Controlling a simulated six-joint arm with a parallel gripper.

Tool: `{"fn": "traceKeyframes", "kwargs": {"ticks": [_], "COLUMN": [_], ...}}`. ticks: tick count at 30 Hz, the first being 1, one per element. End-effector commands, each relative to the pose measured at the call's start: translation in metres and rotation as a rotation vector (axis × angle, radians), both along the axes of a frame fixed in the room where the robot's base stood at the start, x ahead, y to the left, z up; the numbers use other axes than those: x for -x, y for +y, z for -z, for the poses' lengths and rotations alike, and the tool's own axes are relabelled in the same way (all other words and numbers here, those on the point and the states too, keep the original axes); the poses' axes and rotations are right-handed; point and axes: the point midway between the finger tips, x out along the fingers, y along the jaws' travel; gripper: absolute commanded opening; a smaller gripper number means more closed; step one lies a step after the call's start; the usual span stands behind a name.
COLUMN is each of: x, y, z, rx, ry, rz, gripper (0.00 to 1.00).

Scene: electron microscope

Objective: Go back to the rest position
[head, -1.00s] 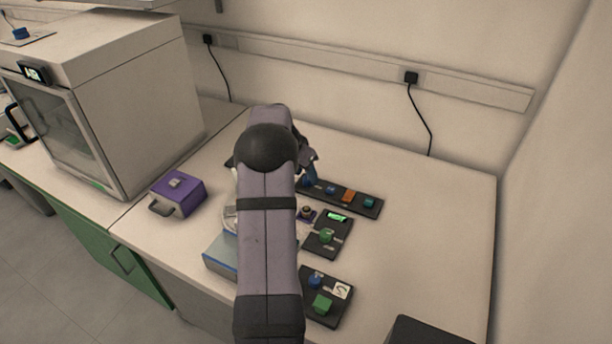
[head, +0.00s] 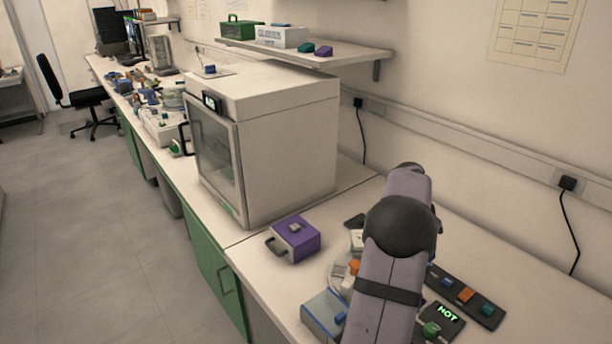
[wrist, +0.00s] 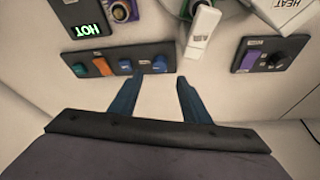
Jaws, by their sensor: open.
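My gripper (wrist: 154,92) shows in the wrist view with its two blue fingers apart and nothing between them. Below it lies bare bench top, close to a dark strip of coloured blocks (wrist: 90,62). In the head view my arm rises at the lower right and hides the gripper. The strip (head: 478,307) shows there to the right of my arm.
A purple box (head: 297,240) with a handle stands left of my arm. A large glass-doored cabinet (head: 290,150) stands behind it, under a wall shelf (head: 345,57). A panel reading HOT (head: 447,312) lies right of my arm. A white stick-like object (wrist: 201,32) shows beyond the fingers.

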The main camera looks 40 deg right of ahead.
Motion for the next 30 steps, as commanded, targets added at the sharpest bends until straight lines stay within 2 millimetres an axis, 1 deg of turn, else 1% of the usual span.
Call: {"fn": "traceKeyframes", "kwargs": {"ticks": [2,5,8,11,12,14,15,17,18,20,21,23,24,26,27,30], "x": [-0.006,-0.019,-0.041,-0.066,-0.076,-0.090,-0.097,-0.106,-0.108,-0.110,-0.109,-0.103,-0.098,-0.088,-0.079,-0.055], "y": [0.006,0.022,0.051,0.094,0.115,0.151,0.176,0.214,0.239,0.277,0.301,0.337,0.360,0.392,0.412,0.454], "z": [-0.006,-0.017,-0.035,-0.058,-0.069,-0.085,-0.096,-0.111,-0.121,-0.136,-0.146,-0.159,-0.168,-0.181,-0.189,-0.205], "rx": [-0.004,-0.018,-0.043,-0.075,-0.091,-0.116,-0.133,-0.157,-0.173,-0.195,-0.209,-0.231,-0.245,-0.263,-0.276,-0.304], "ry": [0.001,0.007,0.017,0.033,0.042,0.055,0.066,0.081,0.092,0.109,0.121,0.139,0.150,0.169,0.181,0.211], "rz": [-0.021,-0.075,-0.171,-0.310,-0.377,-0.486,-0.562,-0.677,-0.753,-0.868,-0.944,-1.057,-1.132,-1.244,-1.315,-1.478], "gripper": [0.43,0.43,0.43,0.43,0.43,0.43,0.43,0.43,0.43,0.43,0.43,0.43,0.43,0.43,0.43,0.43]}}
